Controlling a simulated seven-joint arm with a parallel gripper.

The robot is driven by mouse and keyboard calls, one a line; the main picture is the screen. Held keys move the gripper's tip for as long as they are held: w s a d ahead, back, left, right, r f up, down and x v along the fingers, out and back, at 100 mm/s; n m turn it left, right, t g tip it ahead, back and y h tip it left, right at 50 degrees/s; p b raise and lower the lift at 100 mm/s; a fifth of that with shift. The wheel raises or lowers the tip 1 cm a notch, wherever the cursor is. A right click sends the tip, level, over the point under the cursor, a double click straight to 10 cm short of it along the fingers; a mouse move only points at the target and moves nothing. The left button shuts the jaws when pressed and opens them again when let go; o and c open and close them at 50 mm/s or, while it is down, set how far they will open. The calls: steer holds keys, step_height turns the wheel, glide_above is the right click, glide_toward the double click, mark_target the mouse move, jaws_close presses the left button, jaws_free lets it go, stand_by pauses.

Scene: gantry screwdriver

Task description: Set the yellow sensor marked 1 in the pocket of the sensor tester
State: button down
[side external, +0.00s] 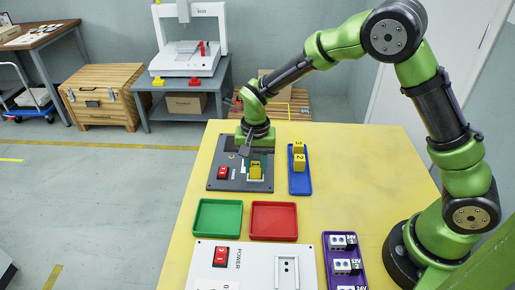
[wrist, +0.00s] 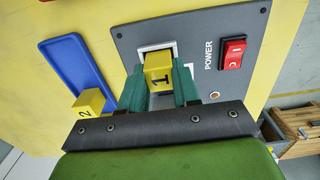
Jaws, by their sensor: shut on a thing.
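The yellow sensor marked 1 (wrist: 158,72) is between the two green fingers of my gripper (wrist: 160,80), which is shut on it. In the side external view the sensor (side external: 255,171) is at the white-framed pocket (side external: 262,179) of the dark grey sensor tester (side external: 213,183). In the wrist view the white pocket frame (wrist: 143,49) shows just behind the sensor. I cannot tell how far the sensor is down in the pocket, since the fingers and sensor hide most of it. My gripper (side external: 252,157) comes down from above the tester.
A blue tray (side external: 300,186) beside the tester holds yellow sensors marked 2 (side external: 299,162) and 3 (side external: 298,147). The tester has a red power switch (wrist: 232,51). Green (side external: 217,218) and red (side external: 274,221) trays, a white power panel (side external: 255,255) and a purple tray (side external: 329,266) stand nearer.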

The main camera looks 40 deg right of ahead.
mark_target(255, 164)
steer(key=c, duration=0.7)
jaws_free()
steer(key=shift+c, duration=0.2)
steer(key=shift+o, duration=0.4)
steer(key=shift+o, duration=0.7)
steer(key=shift+r, duration=4.05)
